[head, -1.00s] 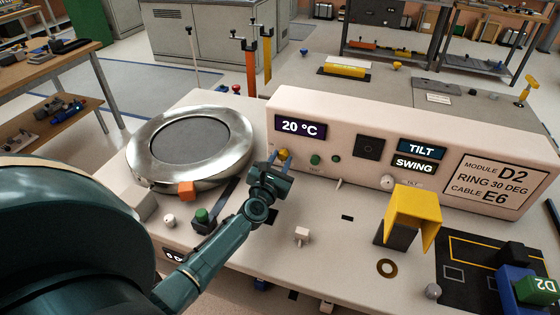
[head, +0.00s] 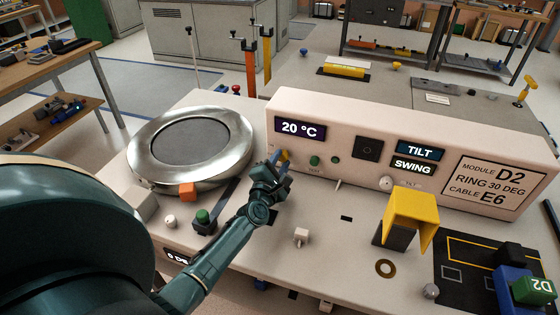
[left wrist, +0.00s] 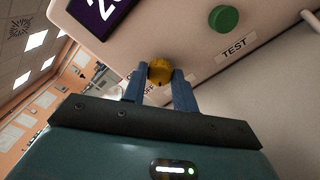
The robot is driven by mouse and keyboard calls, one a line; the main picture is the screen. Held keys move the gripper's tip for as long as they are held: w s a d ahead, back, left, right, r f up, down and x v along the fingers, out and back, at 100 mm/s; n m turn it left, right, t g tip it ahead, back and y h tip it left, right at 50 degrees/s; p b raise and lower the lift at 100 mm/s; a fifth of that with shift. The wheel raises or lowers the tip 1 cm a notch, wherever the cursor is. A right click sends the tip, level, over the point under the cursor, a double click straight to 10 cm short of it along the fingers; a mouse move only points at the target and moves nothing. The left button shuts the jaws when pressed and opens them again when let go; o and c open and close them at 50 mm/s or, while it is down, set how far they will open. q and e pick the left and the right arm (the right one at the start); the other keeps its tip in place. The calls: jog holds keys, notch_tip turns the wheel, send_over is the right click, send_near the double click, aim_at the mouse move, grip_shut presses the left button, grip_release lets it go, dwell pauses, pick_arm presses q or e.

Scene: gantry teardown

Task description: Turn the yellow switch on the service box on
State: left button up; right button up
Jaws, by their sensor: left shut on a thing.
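The service box (head: 330,122) is a long pale box with displays at the back of the bench. The yellow switch (left wrist: 160,71) is a round knob on its front face, below the 20 °C display (head: 300,128) and left of a green TEST button (head: 314,160). My left gripper (left wrist: 160,88) is shut on the yellow switch, with a blue finger on each side of it. In the head view my left gripper (head: 279,161) largely covers the switch. Part of an OFF label shows beside the fingers in the left wrist view. My right gripper is not in view.
A round metal ring (head: 190,148) with a grey centre lies left of the box. A green button (head: 203,216) and an orange block (head: 187,191) are near my left arm. A yellow cover (head: 412,215) stands to the right. The bench front has free room around a small white switch (head: 301,235).

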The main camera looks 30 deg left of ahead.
pick_arm(q)
jog(key=m+p, duration=0.1)
jog(key=m, duration=0.4)
jog(key=shift+m, duration=0.3)
jog(key=shift+f+m+p, duration=0.1)
jog(key=shift+m+p, duration=0.4)
jog(key=shift+m, duration=1.7)
jog(key=o, duration=1)
jog(key=shift+s, duration=0.1)
jog(key=v, duration=1.3)
jog(key=shift+s, duration=0.1)
